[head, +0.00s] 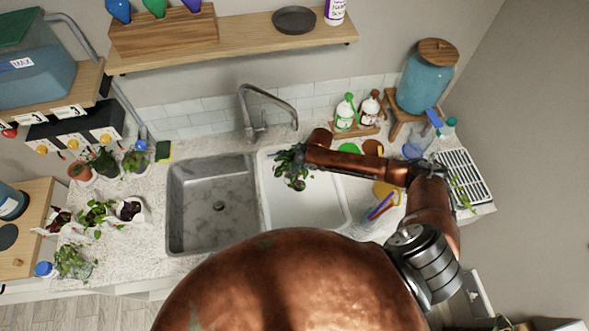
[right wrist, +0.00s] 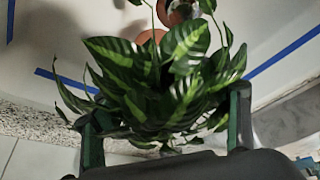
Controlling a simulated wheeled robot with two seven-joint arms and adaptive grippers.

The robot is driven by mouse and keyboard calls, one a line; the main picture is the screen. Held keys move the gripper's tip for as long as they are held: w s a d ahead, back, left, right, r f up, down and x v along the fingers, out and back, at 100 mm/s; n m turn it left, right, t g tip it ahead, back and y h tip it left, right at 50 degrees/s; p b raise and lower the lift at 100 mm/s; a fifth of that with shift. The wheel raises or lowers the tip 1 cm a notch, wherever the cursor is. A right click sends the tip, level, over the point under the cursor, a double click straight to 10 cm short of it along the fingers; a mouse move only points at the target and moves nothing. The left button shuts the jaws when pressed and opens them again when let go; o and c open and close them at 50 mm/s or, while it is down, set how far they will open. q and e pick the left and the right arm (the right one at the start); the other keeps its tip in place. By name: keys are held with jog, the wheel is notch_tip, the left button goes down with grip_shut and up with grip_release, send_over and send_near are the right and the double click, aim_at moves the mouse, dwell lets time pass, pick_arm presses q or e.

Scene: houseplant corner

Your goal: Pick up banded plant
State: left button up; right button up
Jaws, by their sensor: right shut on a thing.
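The banded plant (right wrist: 165,90) has dark green leaves with lighter green stripes. It fills the middle of the right wrist view, between the two fingers of my right gripper (right wrist: 168,118), which is shut on it. In the head view the plant (head: 290,170) shows as a small leafy clump at the tip of my right gripper (head: 298,155), over the left part of the white basin (head: 318,208). Leaves hide its pot and the exact grip. My left gripper is not in view.
A grey sink (head: 205,225) adjoins the white basin on the left. Several potted plants stand on the left counter, including a terracotta pot (head: 79,172). The faucet (head: 248,110) rises behind the basins. Bottles (head: 345,112) and a drying rack (head: 468,178) are at right.

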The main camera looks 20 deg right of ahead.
jog(key=c, duration=0.6)
